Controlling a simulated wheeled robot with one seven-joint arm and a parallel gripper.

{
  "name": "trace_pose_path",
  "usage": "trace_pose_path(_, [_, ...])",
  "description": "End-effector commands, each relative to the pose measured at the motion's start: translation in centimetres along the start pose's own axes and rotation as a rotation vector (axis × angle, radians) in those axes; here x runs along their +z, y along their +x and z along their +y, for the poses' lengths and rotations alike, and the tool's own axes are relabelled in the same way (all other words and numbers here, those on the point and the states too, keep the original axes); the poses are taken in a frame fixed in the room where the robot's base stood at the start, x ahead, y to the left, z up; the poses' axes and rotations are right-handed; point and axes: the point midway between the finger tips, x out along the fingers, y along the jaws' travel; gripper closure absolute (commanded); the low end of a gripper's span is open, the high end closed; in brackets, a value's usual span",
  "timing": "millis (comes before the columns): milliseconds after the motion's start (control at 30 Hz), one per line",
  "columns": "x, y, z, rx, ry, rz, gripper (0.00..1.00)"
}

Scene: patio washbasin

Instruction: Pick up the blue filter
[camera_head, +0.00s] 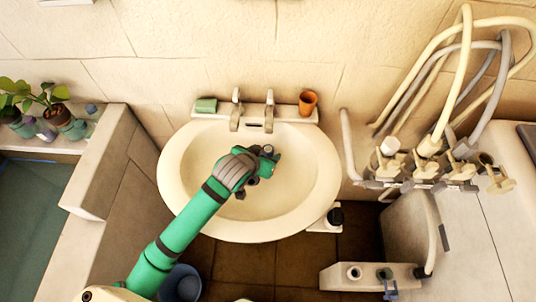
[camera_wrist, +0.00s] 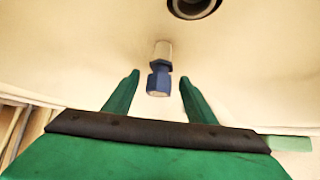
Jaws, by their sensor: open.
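The blue filter (camera_wrist: 159,78) shows in the wrist view as a small dark-blue hexagonal piece with a pale cylindrical end. It lies in the white washbasin (camera_head: 185,165), close to the round drain (camera_wrist: 193,6). My gripper (camera_wrist: 158,77) is open, with one green finger on each side of the filter in the picture and a gap on both sides. I cannot tell how far the fingertips stand above the basin surface. In the head view my gripper (camera_head: 266,162) is over the basin's middle, and I cannot make out the filter there.
Two taps (camera_head: 236,112) stand at the basin's back, between a green block (camera_head: 206,105) and an orange cup (camera_head: 308,103). Pipes and valves (camera_head: 425,165) are at the right. Potted plants (camera_head: 62,118) stand on the left ledge. A bucket (camera_head: 181,284) is on the floor.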

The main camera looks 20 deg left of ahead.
Motion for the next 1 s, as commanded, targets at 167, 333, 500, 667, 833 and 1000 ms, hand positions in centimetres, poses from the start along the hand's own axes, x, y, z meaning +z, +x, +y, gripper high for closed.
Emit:
trace_pose_path(167, [0.0,2.0,0.0,0.001,-0.001,-0.001,0.49])
trace_pose_path(333, [0.0,2.4,0.0,0.000,0.000,0.001,0.49])
trace_pose_path(500, [0.0,2.3,0.0,0.000,-0.001,0.001,0.61])
trace_pose_path(667, [0.0,2.3,0.0,0.000,-0.001,0.001,0.91])
trace_pose_path(833, [0.0,2.3,0.0,0.000,-0.001,0.001,0.95])
trace_pose_path(1000, [-0.2,2.2,0.1,0.001,0.000,0.001,0.95])
